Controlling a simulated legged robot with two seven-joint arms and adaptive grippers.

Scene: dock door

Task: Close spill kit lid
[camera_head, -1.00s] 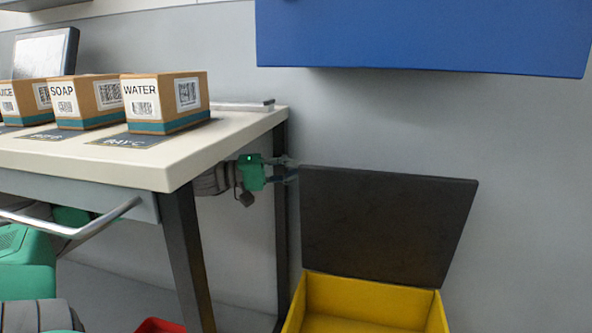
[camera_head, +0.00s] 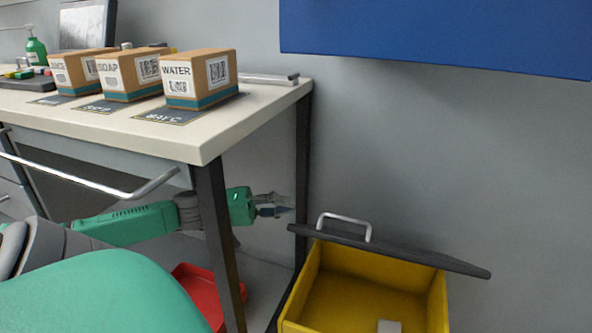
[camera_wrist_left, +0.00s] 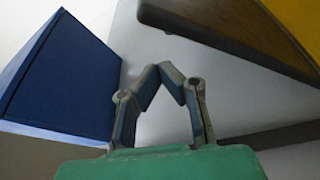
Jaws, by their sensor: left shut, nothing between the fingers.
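The spill kit is a yellow box (camera_head: 317,285) on the floor at the lower right of the head view. Its dark lid (camera_head: 420,256) is partly open, seen nearly edge-on above the box's back, with a metal handle (camera_head: 345,220) on its upper face. My left gripper (camera_head: 288,209) is shut and empty, just left of the lid's left end and slightly above it; contact is unclear. In the left wrist view the shut fingers (camera_wrist_left: 162,68) meet below the dark lid edge (camera_wrist_left: 225,35), with the yellow box (camera_wrist_left: 295,18) at the upper right. My right gripper is out of view.
A white-topped table (camera_head: 230,128) with dark legs stands left, my left arm reaching beneath it. Boxes, including WATER (camera_head: 200,80), stand on top. A red bin (camera_head: 198,290) is below. A blue cabinet (camera_head: 450,35) hangs above the kit. A small grey block (camera_head: 389,326) lies in the box.

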